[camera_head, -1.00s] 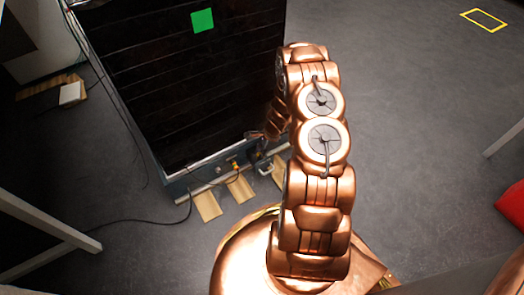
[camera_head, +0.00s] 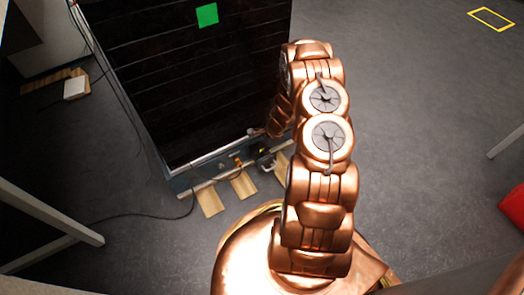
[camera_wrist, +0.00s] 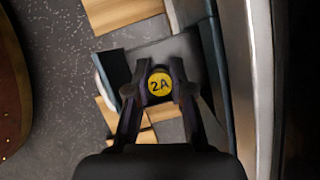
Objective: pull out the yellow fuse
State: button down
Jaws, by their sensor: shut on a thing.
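The yellow fuse (camera_wrist: 160,84) has a round face marked "2A" and sits between my two dark fingers in the wrist view. My gripper (camera_wrist: 158,92) is shut on it, with a finger on each side. In the head view my gripper (camera_head: 266,158) is small and dark at the low front edge of the big dark machine (camera_head: 190,95), and a yellow spot shows there. My fingers and the fuse's own face hide its back, so I cannot tell whether it is still seated in a socket.
Light wooden pieces (camera_head: 242,185) lie on the grey floor before the machine. A black cable (camera_head: 140,218) runs to the left. A white table leg (camera_head: 50,215) stands at lower left, and a red object (camera_head: 513,207) lies at far right. The floor at right is mostly clear.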

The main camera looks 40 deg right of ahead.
jog(key=shift+r+p, duration=1)
jog(key=shift+r, duration=0.35)
dwell(0.3)
jog(key=shift+r+p, duration=0.7)
jog(key=shift+r, duration=0.7)
